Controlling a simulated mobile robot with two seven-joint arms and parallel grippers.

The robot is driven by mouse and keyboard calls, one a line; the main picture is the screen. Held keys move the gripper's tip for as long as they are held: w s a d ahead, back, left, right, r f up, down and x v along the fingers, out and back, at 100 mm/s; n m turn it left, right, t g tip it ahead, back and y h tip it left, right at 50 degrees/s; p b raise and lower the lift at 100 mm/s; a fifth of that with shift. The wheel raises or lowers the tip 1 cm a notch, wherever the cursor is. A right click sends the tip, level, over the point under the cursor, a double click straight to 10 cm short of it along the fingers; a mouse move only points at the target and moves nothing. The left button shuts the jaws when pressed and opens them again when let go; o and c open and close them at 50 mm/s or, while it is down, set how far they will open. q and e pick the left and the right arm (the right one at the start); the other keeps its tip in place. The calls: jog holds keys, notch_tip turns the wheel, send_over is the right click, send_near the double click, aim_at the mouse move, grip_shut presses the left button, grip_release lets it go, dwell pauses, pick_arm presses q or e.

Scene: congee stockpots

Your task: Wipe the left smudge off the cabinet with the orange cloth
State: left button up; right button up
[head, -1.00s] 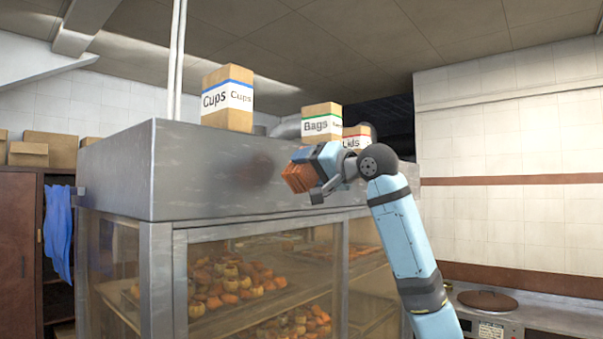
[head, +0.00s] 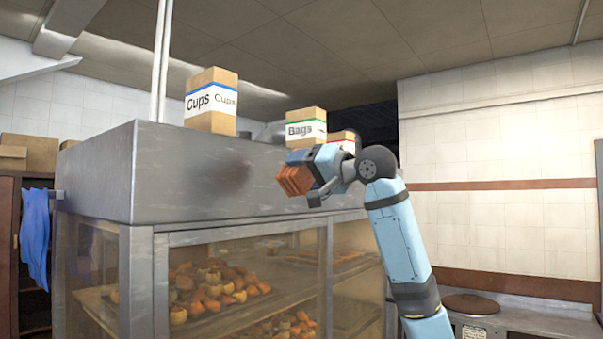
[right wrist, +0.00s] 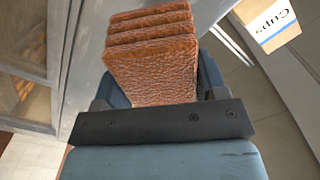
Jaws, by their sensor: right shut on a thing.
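The cabinet (head: 100,172) is a grey metal case with glass sides. A dark smudge (head: 226,176) shows on its upper front panel, left of my right gripper. My right gripper (head: 300,177) is shut on the folded orange cloth (head: 290,181), in front of the panel and to the right of the smudge. The orange cloth also fills the middle of the right wrist view (right wrist: 152,55). I cannot tell whether the cloth touches the panel. No other smudge shows; the gripper and arm cover part of the panel to the right. My left gripper is not in view.
A Cups box (head: 211,101), a Bags box (head: 306,127) and a partly hidden Lids box (head: 343,137) stand on top of the cabinet. Trays of food (head: 215,283) sit behind the glass. A blue cloth (head: 35,247) hangs at the far left.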

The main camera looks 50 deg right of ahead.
dwell(0.3)
jog(key=shift+w+r, duration=0.1)
jog(key=shift+r, duration=0.05)
jog(key=w+p, duration=0.1)
jog(key=w, duration=0.1)
jog(key=w+r, duration=0.1)
jog(key=w, duration=0.1)
jog(key=w+p, duration=0.1)
jog(key=w, duration=0.1)
jog(key=shift+w+a+r+p, duration=0.15)
jog(key=shift+a+p, duration=0.1)
jog(key=shift+p, duration=0.05)
jog(key=shift+w+a, duration=0.1)
jog(key=shift+w, duration=0.1)
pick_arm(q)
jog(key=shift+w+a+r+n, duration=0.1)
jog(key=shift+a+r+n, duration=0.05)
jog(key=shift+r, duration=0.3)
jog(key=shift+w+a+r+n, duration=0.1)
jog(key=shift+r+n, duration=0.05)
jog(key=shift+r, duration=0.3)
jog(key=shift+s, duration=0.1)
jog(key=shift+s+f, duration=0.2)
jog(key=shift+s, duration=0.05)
pick_arm(e)
jog(key=shift+w, duration=0.45)
